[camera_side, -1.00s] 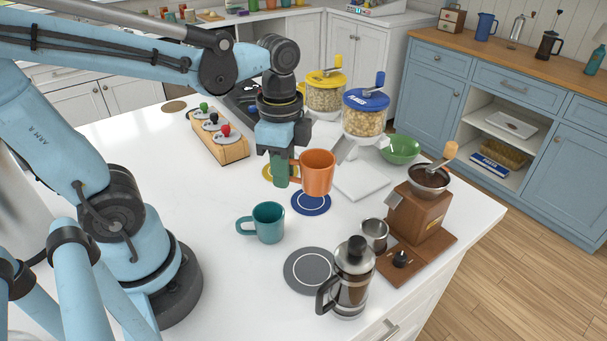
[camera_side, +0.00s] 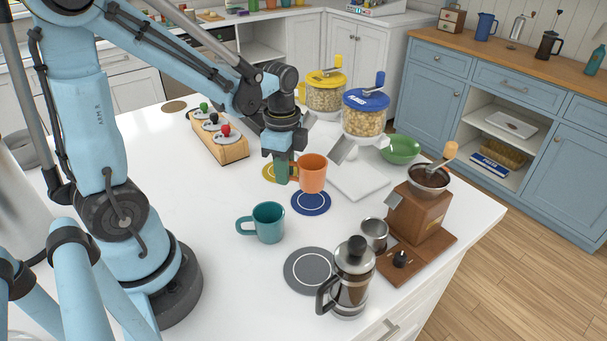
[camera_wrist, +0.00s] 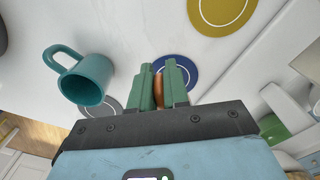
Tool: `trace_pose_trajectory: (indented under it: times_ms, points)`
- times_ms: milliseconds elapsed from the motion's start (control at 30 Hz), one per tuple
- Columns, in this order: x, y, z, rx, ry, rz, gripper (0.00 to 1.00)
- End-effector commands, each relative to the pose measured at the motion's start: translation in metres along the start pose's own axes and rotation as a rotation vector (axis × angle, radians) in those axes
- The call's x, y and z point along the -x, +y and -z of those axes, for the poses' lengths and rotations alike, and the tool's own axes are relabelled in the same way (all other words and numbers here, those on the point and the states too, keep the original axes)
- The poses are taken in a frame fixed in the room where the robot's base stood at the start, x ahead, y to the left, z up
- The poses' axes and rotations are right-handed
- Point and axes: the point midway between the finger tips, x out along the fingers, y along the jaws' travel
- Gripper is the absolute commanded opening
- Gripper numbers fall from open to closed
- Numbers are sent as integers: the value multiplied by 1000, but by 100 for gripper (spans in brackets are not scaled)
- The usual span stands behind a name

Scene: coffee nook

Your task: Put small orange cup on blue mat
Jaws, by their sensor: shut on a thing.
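The small orange cup (camera_side: 313,174) is held upright by my gripper (camera_side: 287,170) in the side view. My gripper is shut on the cup's handle side, at the cup's left. The cup hangs over the far part of the blue mat (camera_side: 311,207); a gap below it is hard to judge. In the wrist view, the green fingers (camera_wrist: 165,85) hide most of the cup, and only an orange sliver (camera_wrist: 158,90) shows between them. The blue mat (camera_wrist: 187,66) lies beyond the fingertips there.
A teal mug (camera_side: 268,222) stands left of the blue mat. A yellow mat (camera_side: 272,172) lies behind my gripper. A grey mat (camera_side: 303,270), a French press (camera_side: 350,280), a metal cup (camera_side: 374,235) and a wooden grinder (camera_side: 418,212) are nearer the front. A white scale-like slab (camera_side: 362,183) lies right.

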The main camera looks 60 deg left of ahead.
Motion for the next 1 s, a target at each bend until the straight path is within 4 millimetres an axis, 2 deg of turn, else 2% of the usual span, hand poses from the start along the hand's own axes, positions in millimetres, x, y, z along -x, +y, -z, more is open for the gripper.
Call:
trace_pose_trajectory:
  times_ms: [167, 500, 933, 967, 1000]
  points:
    - [-8, -4, -2, 0, 0, 0, 0]
    - [-40, -4, -2, -1, 2, 1, 0]
    - [-45, -3, -2, -1, 2, 1, 0]
    - [-45, -3, -2, -1, 2, 1, 17]
    - [-45, -3, -2, 0, 2, 1, 23]
